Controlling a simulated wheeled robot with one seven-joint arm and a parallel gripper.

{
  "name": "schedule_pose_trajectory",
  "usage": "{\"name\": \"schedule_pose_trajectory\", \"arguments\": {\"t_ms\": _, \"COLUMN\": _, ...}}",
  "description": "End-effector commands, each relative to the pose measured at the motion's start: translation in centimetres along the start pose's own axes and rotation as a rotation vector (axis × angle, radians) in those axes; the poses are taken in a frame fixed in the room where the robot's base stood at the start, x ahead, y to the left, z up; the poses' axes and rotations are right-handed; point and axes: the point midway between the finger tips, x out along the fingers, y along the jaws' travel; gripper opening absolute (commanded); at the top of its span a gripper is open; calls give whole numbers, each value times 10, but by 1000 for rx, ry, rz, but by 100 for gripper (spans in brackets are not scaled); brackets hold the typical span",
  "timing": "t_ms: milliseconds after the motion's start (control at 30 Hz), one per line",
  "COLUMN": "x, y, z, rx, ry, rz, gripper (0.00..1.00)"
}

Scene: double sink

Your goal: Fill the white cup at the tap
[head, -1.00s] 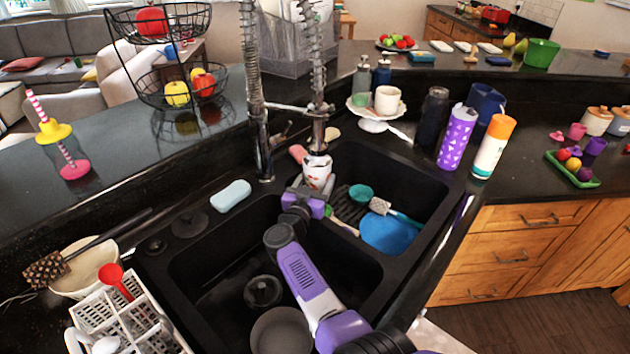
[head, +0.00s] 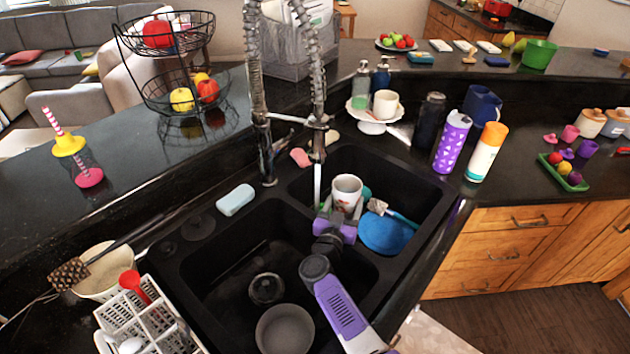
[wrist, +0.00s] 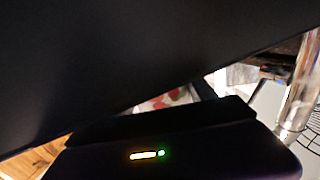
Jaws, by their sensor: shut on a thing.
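The white cup (head: 347,194) with a dark and red print is upright over the right basin. My gripper (head: 340,213) is shut on it from the front. The tap (head: 318,140) hangs over the left part of the right basin. A pale thin stream (head: 317,184) runs down from its spout, just left of the cup and apart from its mouth. The cup's mouth faces up, but I cannot tell how much water is inside. In the wrist view a dark shape covers most of the picture. A small white and red strip of the cup (wrist: 163,101) shows behind it.
A blue plate (head: 385,234) and a brush lie in the right basin. The left basin holds a grey bowl (head: 284,328). A cream cup (head: 386,104) stands on a white stand behind. A purple bottle (head: 452,142) and an orange-capped bottle (head: 487,152) stand right of the sink.

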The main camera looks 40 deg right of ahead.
Motion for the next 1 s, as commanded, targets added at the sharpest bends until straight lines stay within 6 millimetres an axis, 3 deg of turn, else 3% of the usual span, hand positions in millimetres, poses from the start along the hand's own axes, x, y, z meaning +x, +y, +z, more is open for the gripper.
{"name": "schedule_pose_trajectory", "arguments": {"t_ms": 233, "x": -8, "y": 20, "z": -1, "rx": 1, "ry": 2, "rz": 0, "gripper": 1}}
{"name": "schedule_pose_trajectory", "arguments": {"t_ms": 567, "x": -8, "y": 20, "z": -3, "rx": 3, "ry": 2, "rz": 0, "gripper": 1}}
{"name": "schedule_pose_trajectory", "arguments": {"t_ms": 1000, "x": -9, "y": 20, "z": -32, "rx": 3, "ry": 2, "rz": -1, "gripper": 1}}
